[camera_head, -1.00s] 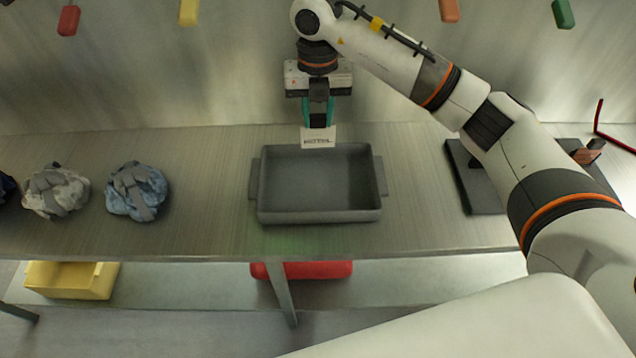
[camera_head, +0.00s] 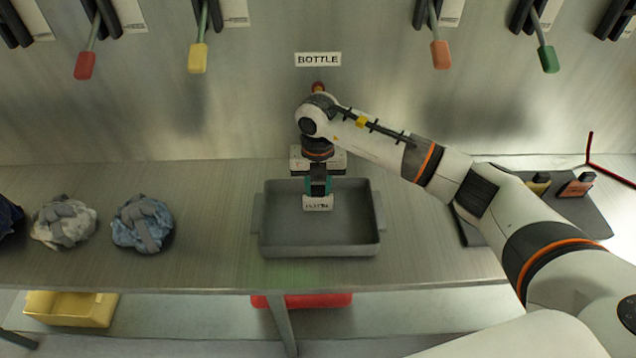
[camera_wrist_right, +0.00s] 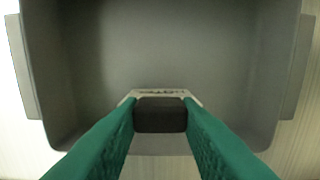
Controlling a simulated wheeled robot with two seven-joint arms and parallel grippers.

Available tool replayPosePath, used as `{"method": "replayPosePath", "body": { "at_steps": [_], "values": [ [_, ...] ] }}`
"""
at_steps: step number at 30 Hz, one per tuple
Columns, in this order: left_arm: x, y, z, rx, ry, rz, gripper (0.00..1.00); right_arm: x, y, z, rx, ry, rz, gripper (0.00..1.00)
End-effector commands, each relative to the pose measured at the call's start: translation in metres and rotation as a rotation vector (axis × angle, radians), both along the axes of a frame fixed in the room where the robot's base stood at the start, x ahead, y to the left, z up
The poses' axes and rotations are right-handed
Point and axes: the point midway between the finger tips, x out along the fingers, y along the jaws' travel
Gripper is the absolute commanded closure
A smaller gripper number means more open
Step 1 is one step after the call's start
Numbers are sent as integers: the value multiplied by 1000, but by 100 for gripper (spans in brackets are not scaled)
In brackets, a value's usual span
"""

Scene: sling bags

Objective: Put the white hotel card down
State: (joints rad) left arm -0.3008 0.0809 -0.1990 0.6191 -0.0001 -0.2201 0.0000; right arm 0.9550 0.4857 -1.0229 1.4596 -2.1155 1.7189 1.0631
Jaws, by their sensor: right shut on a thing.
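The white hotel card (camera_head: 318,204) has dark lettering and hangs below my right gripper (camera_head: 318,190), which is shut on it. In the head view the card is over the grey tray (camera_head: 320,246), in front of its back part. In the right wrist view the card (camera_wrist_right: 127,100) shows as a pale strip behind a dark block between the green fingers (camera_wrist_right: 160,118), with the tray floor (camera_wrist_right: 160,45) beyond. I cannot tell whether the card touches the tray floor. My left gripper is not in view.
Crumpled bags, one whitish (camera_head: 64,222) and one blue (camera_head: 142,224), lie left of the tray. A dark board (camera_head: 590,208) with small blocks is at the right. The tabletop between the bags and tray is clear. A sign reading BOTTLE (camera_head: 318,59) is on the back wall.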

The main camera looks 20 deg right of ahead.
Motion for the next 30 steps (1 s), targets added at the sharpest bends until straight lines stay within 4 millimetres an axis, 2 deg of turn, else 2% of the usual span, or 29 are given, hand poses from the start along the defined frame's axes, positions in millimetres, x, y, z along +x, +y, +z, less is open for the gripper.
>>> {"method": "replayPosePath", "body": {
  "at_steps": [3,4,8,17,19,23,30],
  "values": [
    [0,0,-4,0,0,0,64,0,0,-4,0,0,0,95],
    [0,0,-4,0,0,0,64,0,0,-4,0,0,0,68],
    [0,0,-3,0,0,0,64,0,0,-3,-1,0,-1,48],
    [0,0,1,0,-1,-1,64,0,0,2,-1,0,-1,48],
    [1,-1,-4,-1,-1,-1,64,1,0,6,0,-3,-1,48],
    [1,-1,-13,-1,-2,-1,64,2,-1,28,0,-7,0,48],
    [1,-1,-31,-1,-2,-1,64,3,-1,80,0,-6,-1,48]
  ]
}}
